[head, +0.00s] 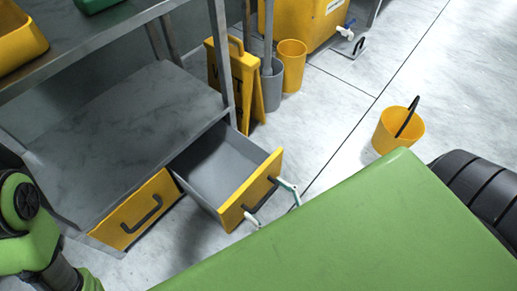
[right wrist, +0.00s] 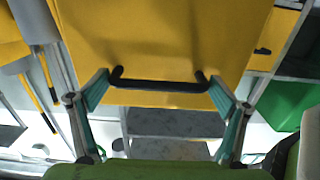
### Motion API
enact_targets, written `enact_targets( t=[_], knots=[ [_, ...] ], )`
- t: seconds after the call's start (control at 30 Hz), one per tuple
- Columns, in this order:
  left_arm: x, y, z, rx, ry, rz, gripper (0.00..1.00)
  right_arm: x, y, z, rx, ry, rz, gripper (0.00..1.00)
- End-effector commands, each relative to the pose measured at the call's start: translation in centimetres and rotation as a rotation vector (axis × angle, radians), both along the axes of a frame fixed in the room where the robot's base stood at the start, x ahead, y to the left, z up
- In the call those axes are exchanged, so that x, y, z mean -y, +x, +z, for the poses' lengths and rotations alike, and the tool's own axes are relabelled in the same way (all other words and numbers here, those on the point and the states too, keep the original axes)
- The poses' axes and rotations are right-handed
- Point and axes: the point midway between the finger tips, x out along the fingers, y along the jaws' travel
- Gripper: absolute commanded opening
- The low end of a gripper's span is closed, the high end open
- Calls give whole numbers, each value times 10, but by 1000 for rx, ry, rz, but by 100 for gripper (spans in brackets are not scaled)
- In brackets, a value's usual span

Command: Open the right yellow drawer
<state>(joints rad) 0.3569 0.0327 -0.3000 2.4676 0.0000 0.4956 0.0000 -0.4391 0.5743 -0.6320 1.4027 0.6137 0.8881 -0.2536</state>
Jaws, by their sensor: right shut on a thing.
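The right yellow drawer (head: 252,186) under the grey workbench is pulled well out, and its grey inside shows empty in the head view. Its black handle (head: 262,194) is on the yellow front, and it also shows in the right wrist view (right wrist: 160,85). My right gripper (head: 270,205) is at this handle, one finger at each end, shut on it. The left yellow drawer (head: 137,214) beside it is closed. Part of my left arm shows at the left edge of the head view; its gripper is out of sight.
The workbench's metal leg (head: 219,60) stands behind the open drawer. A yellow folding sign (head: 226,80), a grey bucket (head: 271,82) and a yellow bucket (head: 291,65) stand beyond it. Another yellow bucket (head: 399,130) is on the open floor to the right.

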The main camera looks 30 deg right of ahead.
Motion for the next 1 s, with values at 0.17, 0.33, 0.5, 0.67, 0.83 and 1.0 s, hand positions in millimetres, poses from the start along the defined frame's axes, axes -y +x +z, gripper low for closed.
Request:
enact_targets(
  t=[0.17, 0.33, 0.5, 0.67, 0.83, 1.0],
  knots=[
    [0, 2, -1, -7, 0, 0, 40, -2, -6, -1, -2, -1, 6, 53],
    [0, 2, -1, -7, 0, 0, 40, -2, -6, -1, -2, -1, 7, 53],
    [0, 2, -1, -8, 0, 0, 40, -2, -6, -1, -2, -2, 7, 98],
    [0, 2, -1, -8, 0, 0, 40, -1, -5, -1, -1, 0, 4, 98],
    [0, 1, -1, -4, -1, 0, 40, 0, -5, 1, 0, 0, 3, 98],
    [0, 1, -1, -4, -1, -1, 40, 0, -5, 15, 0, 1, 1, 98]
  ],
)
